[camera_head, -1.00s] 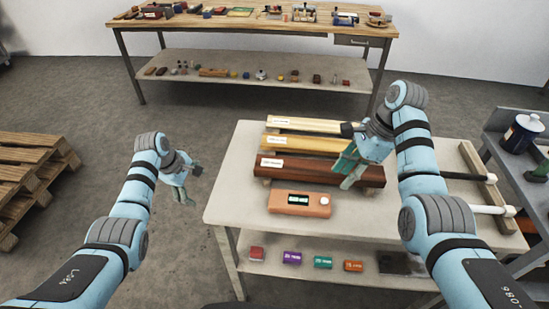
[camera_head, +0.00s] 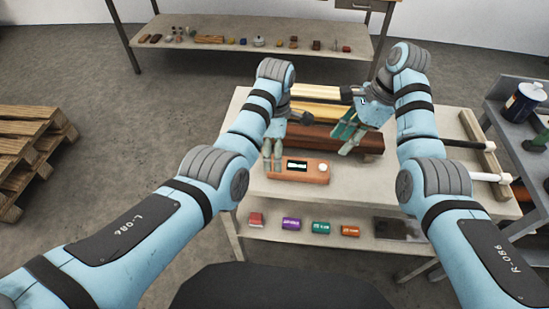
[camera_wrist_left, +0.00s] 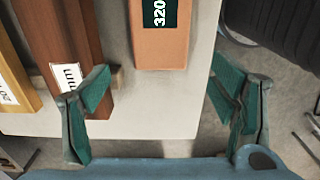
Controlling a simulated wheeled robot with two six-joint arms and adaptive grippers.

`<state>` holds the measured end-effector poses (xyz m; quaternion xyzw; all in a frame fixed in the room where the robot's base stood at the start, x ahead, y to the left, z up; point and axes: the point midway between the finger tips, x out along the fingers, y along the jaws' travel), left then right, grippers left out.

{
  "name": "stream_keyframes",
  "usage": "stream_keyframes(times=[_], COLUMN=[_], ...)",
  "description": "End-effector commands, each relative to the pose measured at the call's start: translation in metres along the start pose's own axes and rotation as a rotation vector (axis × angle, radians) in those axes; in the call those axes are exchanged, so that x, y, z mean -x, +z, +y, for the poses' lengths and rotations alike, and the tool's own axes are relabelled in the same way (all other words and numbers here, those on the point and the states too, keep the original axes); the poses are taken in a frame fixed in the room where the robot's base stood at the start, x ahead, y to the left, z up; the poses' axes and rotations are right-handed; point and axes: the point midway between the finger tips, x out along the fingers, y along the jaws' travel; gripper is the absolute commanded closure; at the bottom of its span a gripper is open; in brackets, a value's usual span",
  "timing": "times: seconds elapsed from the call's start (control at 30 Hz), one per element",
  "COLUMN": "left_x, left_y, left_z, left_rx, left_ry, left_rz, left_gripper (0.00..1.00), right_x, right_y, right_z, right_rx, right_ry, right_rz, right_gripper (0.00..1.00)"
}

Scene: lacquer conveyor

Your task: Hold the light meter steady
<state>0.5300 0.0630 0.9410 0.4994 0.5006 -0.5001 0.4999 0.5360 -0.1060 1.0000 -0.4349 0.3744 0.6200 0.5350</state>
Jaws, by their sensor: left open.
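The light meter is an orange box with a dark display and a pale knob (camera_head: 300,172), lying on the front part of the pale table (camera_head: 405,187). In the left wrist view its display end (camera_wrist_left: 160,55) shows ahead, between the two green fingers and apart from them. My left gripper (camera_head: 272,154) is open and empty at the meter's left end; in the left wrist view (camera_wrist_left: 163,88) its fingers are wide apart. My right gripper (camera_head: 345,137) is open above the wooden bars, behind and right of the meter, with nothing seen in it.
A dark red-brown bar (camera_head: 345,140) lies just behind the meter; paler bars lie further back. A side bench with a dark can (camera_head: 524,100) stands at right.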

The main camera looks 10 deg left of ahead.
Motion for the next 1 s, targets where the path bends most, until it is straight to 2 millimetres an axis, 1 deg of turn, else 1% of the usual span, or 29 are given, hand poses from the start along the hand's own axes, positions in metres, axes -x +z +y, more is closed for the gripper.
stream_keyframes(times=[0.03, 0.1, 0.23, 0.37, 0.57, 0.67, 0.93, 0.97, 1.0], left_x=[-0.013, -0.029, -0.049, -0.057, -0.057, -0.057, -0.057, -0.057, -0.057], left_y=[0.000, 0.000, 0.000, 0.000, 0.000, 0.000, 0.000, 0.000, 0.000], left_z=[-0.001, -0.001, 0.000, 0.000, 0.000, 0.000, 0.000, 0.000, 0.000], left_rx=[0.000, 0.000, -0.001, 0.000, 0.000, 0.000, 0.000, 0.000, 0.000], left_ry=[-0.005, -0.004, -0.001, 0.000, 0.001, 0.001, 0.001, 0.001, 0.001], left_rz=[0.001, 0.000, -0.001, -0.002, -0.002, -0.002, -0.002, -0.002, -0.002], left_gripper=[0.22, 0.22, 0.22, 0.22, 0.22, 0.36, 0.79, 0.80, 0.80], right_x=[0.000, 0.000, 0.000, 0.000, 0.000, 0.000, 0.000, 0.000, 0.000], right_y=[0.000, 0.000, 0.000, 0.000, 0.000, 0.000, 0.000, 0.000, 0.000], right_z=[0.000, 0.000, 0.000, 0.000, 0.000, 0.000, 0.000, 0.000, 0.000], right_rx=[0.000, 0.000, 0.000, 0.000, 0.000, 0.000, 0.000, 0.000, 0.000], right_ry=[0.000, 0.000, 0.000, 0.000, 0.000, 0.000, 0.000, 0.000, 0.000], right_rz=[0.000, 0.000, 0.000, 0.000, 0.000, 0.000, 0.000, 0.000, 0.000], right_gripper=[0.67, 0.67, 0.67, 0.67, 0.67, 0.67, 0.67, 0.70, 0.76])
